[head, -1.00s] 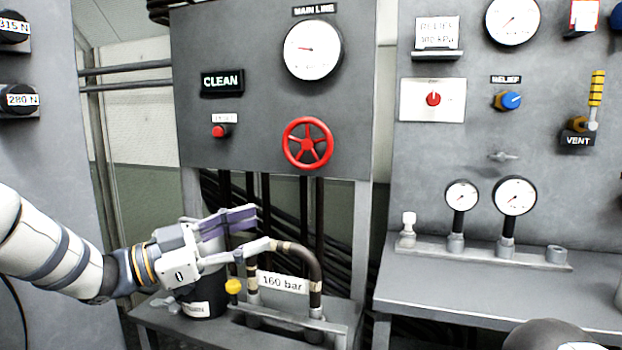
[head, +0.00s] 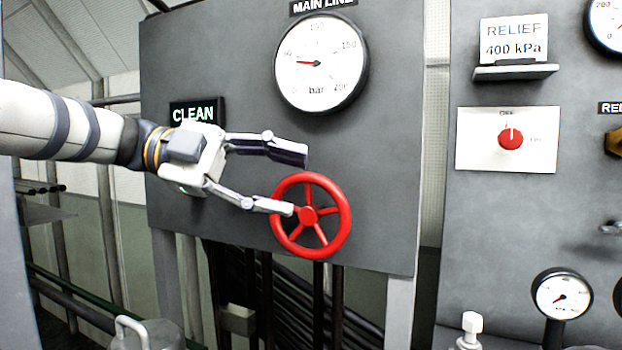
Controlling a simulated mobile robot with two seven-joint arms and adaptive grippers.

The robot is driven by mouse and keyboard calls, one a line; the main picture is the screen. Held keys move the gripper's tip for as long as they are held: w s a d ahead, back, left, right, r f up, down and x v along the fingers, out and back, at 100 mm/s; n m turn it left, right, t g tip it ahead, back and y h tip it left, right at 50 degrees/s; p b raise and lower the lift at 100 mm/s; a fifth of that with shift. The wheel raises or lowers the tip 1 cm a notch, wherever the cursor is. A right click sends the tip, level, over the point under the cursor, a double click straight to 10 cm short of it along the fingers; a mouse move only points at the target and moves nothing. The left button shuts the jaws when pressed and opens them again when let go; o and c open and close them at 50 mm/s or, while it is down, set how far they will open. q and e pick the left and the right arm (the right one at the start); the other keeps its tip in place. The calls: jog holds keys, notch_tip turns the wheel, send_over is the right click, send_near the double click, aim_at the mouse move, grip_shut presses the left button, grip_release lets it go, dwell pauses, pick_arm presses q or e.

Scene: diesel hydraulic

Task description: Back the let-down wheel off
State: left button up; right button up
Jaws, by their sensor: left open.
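The red let-down wheel (head: 335,237) is a spoked handwheel on the grey panel, below the main line gauge (head: 320,64). The gauge needle points left, near the mark that reads about 50 bar. My left gripper (head: 299,183) is open at the wheel's upper left. Its upper finger is above the rim, and its lower finger overlaps the wheel's left side in the picture. I cannot tell whether either finger touches the wheel. My right gripper is not in view.
A CLEAN sign (head: 194,113) is on the panel behind my left gripper. To the right, a second panel carries a relief 400 kPa card (head: 514,40), a red knob (head: 510,138) and a small gauge (head: 562,294). A gap separates the panels.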

aim_at(310, 184)
pick_arm(q)
jog(key=x, duration=0.4)
jog(key=shift+w+f, duration=0.1)
jog(key=shift+w, duration=0.05)
grip_shut()
jog(key=shift+f, duration=0.15)
jog(key=shift+w+f, duration=0.1)
jog(key=shift+w+a+f+n+h, duration=0.1)
jog(key=shift+a+n+h, duration=0.2)
jog(key=shift+h, duration=0.5)
jog(key=shift+w+a+f+n+h, duration=0.15)
jog(key=shift+a+n+h, duration=0.15)
jog(key=shift+h, duration=0.5)
jog(key=shift+w+a+f+n+h, duration=0.1)
jog(key=shift+a+n+h, duration=0.1)
jog(key=shift+n+h, duration=0.45)
jog(key=shift+w+a+f+n+h, duration=0.15)
jog(key=shift+a+h, duration=0.1)
jog(key=shift+h, duration=0.7)
grip_release()
jog(key=shift+s+r, duration=0.1)
jog(key=shift+r, duration=0.2)
